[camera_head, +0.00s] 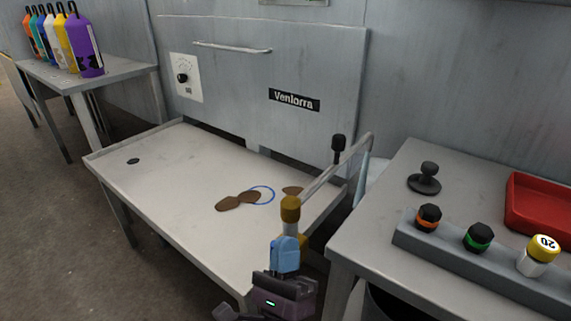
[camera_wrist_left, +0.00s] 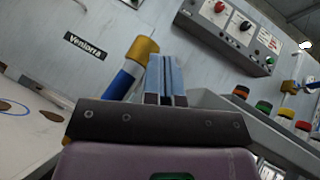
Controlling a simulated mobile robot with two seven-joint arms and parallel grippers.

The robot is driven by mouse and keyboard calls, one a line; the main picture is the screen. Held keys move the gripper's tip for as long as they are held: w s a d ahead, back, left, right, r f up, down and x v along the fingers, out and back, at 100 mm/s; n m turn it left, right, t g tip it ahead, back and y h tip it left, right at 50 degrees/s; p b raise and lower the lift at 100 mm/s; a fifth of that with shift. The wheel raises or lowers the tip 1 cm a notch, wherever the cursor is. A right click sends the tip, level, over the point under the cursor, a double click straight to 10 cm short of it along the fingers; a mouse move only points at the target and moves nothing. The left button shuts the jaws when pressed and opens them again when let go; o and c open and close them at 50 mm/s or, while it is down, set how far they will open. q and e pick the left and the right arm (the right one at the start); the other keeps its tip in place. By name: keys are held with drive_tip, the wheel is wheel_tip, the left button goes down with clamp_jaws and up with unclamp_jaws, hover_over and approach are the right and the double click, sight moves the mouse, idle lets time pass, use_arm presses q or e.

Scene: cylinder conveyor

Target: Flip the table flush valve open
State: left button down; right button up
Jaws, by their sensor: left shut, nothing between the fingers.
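My left gripper (camera_head: 286,243) is at the near right edge of the pale table (camera_head: 165,165), with its blue fingers shut and empty. In the left wrist view the fingers (camera_wrist_left: 166,62) point up, closed together. A gold-capped piece (camera_head: 290,208) shows just beyond the fingertips; in the left wrist view its gold cap (camera_wrist_left: 142,48) and blue-and-white body stand beside the fingers, to the left. I cannot tell whether they touch. A black-knobbed lever (camera_head: 338,143) stands upright at the table's back right corner. I cannot tell which of these is the flush valve. My right gripper is not in view.
Brown patches (camera_head: 238,201) and a blue ring (camera_head: 262,194) lie on the table. A grey side bench (camera_head: 385,215) at right holds a rack with coloured-cap cylinders and a red tray (camera_head: 540,205). A wall panel with a dial (camera_head: 183,77) stands behind. Bottles (camera_head: 84,45) stand far left.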

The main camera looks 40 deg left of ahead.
use_arm(q)
wheel_tip(320, 180, up, 17)
drive_tip(key=p, duration=0.5)
drive_tip(key=shift+r, duration=0.15)
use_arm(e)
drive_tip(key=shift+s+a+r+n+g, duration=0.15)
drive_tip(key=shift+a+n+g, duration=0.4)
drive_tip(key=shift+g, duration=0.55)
